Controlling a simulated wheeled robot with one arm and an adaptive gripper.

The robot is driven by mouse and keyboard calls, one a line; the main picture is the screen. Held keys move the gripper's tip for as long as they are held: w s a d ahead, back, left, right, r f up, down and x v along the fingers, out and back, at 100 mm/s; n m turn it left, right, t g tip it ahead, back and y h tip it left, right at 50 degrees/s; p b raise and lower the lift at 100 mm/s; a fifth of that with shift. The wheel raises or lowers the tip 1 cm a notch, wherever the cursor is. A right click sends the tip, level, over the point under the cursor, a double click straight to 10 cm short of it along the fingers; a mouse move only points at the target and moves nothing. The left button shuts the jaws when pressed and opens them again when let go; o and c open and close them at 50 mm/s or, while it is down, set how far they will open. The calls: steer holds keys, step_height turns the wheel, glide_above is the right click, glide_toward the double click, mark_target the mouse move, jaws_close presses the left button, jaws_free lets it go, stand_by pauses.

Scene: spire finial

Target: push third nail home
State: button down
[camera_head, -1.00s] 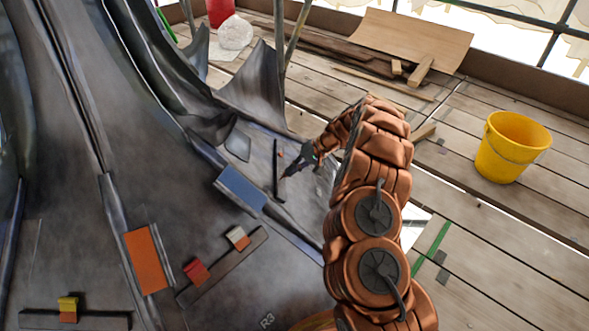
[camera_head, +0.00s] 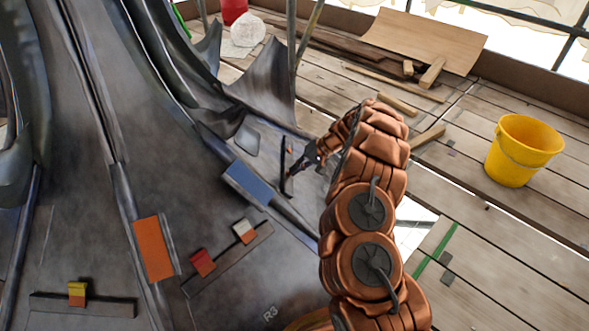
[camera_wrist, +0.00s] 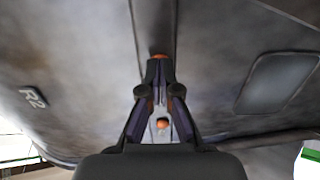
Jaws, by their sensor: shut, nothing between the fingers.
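My gripper (camera_head: 291,172) is shut and empty, with its fingertips close to a narrow dark strip (camera_head: 284,152) on the grey metal sheet. In the wrist view the shut fingertips (camera_wrist: 159,72) point at the lower end of this strip (camera_wrist: 152,25). A small orange spot (camera_wrist: 159,56) shows just past the tips, perhaps a nail head; I cannot tell whether the tips touch it. Another orange spot (camera_wrist: 162,123) shows between the finger links. A small orange mark (camera_head: 290,150) also shows beside the strip in the head view. How far any nail stands out is not visible.
A blue plate (camera_head: 247,183), an orange plate (camera_head: 154,248) and red (camera_head: 203,262), white (camera_head: 245,231) and yellow (camera_head: 77,293) tabs are on the metal sheets. A yellow bucket (camera_head: 523,150) and loose boards (camera_head: 425,42) lie on the plank deck at right.

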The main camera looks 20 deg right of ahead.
steer(key=p+v, duration=0.4)
steer(key=v, duration=0.9)
steer(key=shift+d, duration=0.2)
steer(key=shift+a+r, duration=0.1)
steer(key=shift+r, duration=0.1)
